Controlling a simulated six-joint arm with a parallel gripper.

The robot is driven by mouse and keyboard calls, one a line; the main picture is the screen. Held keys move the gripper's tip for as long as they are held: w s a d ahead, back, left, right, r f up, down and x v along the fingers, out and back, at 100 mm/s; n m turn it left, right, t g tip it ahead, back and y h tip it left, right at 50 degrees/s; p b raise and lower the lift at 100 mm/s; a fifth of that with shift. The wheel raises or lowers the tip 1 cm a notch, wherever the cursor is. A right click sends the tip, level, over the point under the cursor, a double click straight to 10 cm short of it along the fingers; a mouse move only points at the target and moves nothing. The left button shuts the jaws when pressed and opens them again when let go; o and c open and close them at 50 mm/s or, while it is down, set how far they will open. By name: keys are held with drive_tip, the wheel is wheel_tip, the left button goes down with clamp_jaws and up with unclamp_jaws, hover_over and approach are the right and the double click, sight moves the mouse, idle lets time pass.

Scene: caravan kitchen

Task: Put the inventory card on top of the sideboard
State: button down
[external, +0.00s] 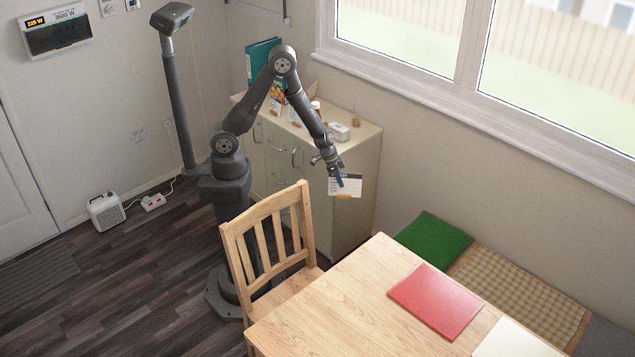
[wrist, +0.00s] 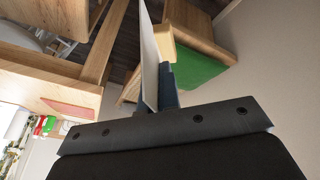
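The inventory card (external: 347,189), white with a dark header and printed lines, hangs from my gripper (external: 338,176). It is in front of the sideboard's right part and below the level of its top. In the wrist view the card (wrist: 149,55) shows nearly edge-on as a thin white strip against the finger of my gripper (wrist: 160,88). My gripper is shut on it.
On the sideboard stand a teal binder (external: 260,56), a snack box (external: 278,92) and a small white object (external: 339,131). A wooden chair (external: 268,240) and a table (external: 345,312) with a red folder (external: 435,301) are in front. A green cushion (external: 433,240) lies to the right.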

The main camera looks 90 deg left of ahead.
drive_tip(key=shift+d, duration=0.1)
drive_tip(key=w+d+r+m+h, duration=0.1)
drive_tip(key=w+d+m, duration=0.1)
drive_tip(key=d, duration=0.7)
drive_tip(key=w+d+r+m, duration=0.1)
drive_tip(key=w+d, duration=0.1)
drive_tip(key=d, duration=0.7)
drive_tip(key=s+d+r+m+g, duration=0.1)
drive_tip(key=s+d+r+m, duration=0.1)
drive_tip(key=d, duration=0.9)
drive_tip(key=s+d+r+m+g, duration=0.1)
drive_tip(key=s+d, duration=0.2)
drive_tip(key=d, duration=0.8)
drive_tip(key=s+d+r+m, duration=0.1)
drive_tip(key=s+d+r, duration=0.3)
drive_tip(key=s+d, duration=1)
drive_tip(key=s+d+r+m+g+h, duration=0.1)
drive_tip(key=s+d+r+m, duration=0.1)
drive_tip(key=s+d, duration=1.2)
drive_tip(key=shift+s+d+r, duration=0.35)
drive_tip(key=shift+d+r, duration=0.55)
drive_tip(key=shift+d, duration=0.35)
drive_tip(key=shift+w, duration=0.1)
